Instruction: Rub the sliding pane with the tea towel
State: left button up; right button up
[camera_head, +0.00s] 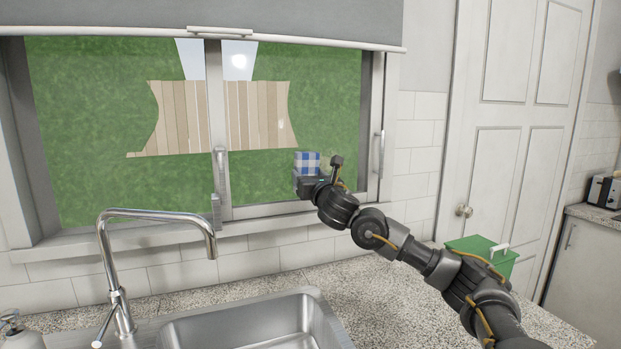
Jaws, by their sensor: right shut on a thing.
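The sliding window has a left pane (110,140) and a right pane (320,100), with a grey frame between them. The tea towel (307,160) is blue and white checked and shows as a small folded piece against the lower middle of the right pane. My right gripper (307,178) is shut on the towel and holds it up at the glass. Whether the towel touches the pane is hard to tell. The fingertips are partly hidden by the towel and the gripper body. My left gripper is not in view.
A tall chrome tap (150,216) and a steel sink (250,325) stand below the window. A soap bottle (12,325) is at lower left. A blind (300,20) hangs above.

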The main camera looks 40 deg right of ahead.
jog(key=shift+w+d, duration=0.2)
jog(key=shift+w, duration=0.35)
jog(key=d, duration=0.1)
jog(key=s+d, duration=0.1)
jog(key=d, duration=0.1)
jog(key=shift+s+d, duration=0.3)
jog(key=shift+d, duration=0.1)
jog(key=shift+s+d, duration=0.3)
jog(key=shift+d, duration=0.65)
jog(key=shift+s+d, duration=0.25)
jog(key=shift+d, duration=0.7)
jog(key=d, duration=0.2)
jog(key=s+d+b, duration=0.1)
jog(key=shift+s+d, duration=0.15)
jog(key=shift+d, duration=0.2)
